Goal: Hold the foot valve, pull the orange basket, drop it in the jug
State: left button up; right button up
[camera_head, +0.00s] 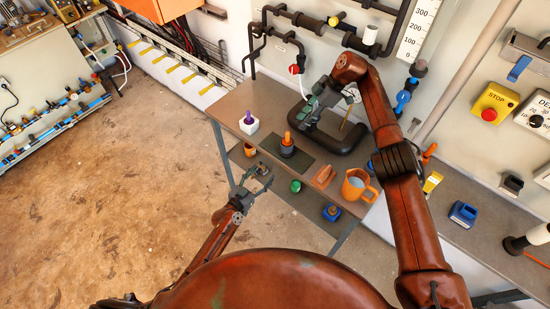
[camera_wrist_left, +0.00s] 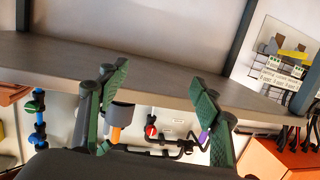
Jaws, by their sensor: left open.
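The foot valve (camera_head: 287,151), a dark grey cylinder, stands upright on a dark mat on the workbench. The orange basket (camera_head: 287,138) sticks up from its top; both also show upside down between my fingers in the left wrist view, as a grey body (camera_wrist_left: 122,113) and an orange part (camera_wrist_left: 116,134). The orange jug (camera_head: 353,187) stands to the right, with pale contents. My left gripper (camera_head: 260,175) is open and empty at the bench's front edge, short of the valve. My right gripper (camera_head: 312,102) hangs above the back of the bench, by a black pipe; its jaw opening is unclear.
A white block with a purple top (camera_head: 249,122) stands left of the valve. Black pipework (camera_head: 335,140) lies behind. A lower shelf (camera_head: 310,208) holds green and blue items. Open floor lies left.

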aim_at(283, 150)
pick_arm(q)
jog(key=d+r, duration=0.1)
jog(key=r, duration=0.2)
jog(key=w+d+r+m+h, duration=0.1)
jog(key=d+r, duration=0.1)
jog(key=r, duration=0.2)
jog(key=w+d+r+h, duration=0.1)
jog(key=d+r, duration=0.1)
jog(key=r, duration=0.1)
jog(key=shift+w+d+r+t, duration=0.1)
jog(key=shift+r+t, duration=0.05)
jog(key=shift+t, duration=0.15)
jog(key=shift+d+r+m+h, duration=0.15)
jog(key=shift+d+m+h, duration=0.15)
jog(key=shift+h, duration=0.1)
jog(key=shift+x, duration=3.95)
jog(key=shift+c, duration=0.2)
